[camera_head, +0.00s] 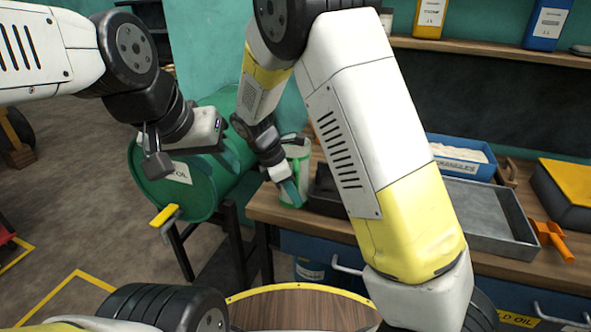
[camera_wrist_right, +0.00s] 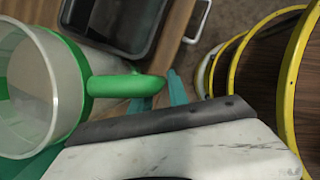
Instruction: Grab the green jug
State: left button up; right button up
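The green jug (camera_head: 299,157) stands near the left edge of the workbench; it has a clear body with green bands. In the right wrist view the jug (camera_wrist_right: 45,90) fills the left side, its green handle (camera_wrist_right: 128,85) reaching toward my gripper. My right gripper (camera_head: 289,190) is beside the jug in the head view. In the right wrist view its teal fingers (camera_wrist_right: 168,95) show apart at the handle's outer end, partly hidden by the handle; no firm hold is visible. My left gripper (camera_head: 230,160) is over the green oil drum (camera_head: 199,190), away from the jug; its finger opening is unclear.
The wooden workbench (camera_head: 465,262) holds a dark tray beside the jug, a grey metal tray (camera_head: 477,215), a blue bin (camera_head: 460,158) and an orange tool (camera_head: 552,238). The drum sits on a dark stand. A round yellow-rimmed wooden top (camera_head: 300,310) is in front.

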grip_shut()
dwell(1.1)
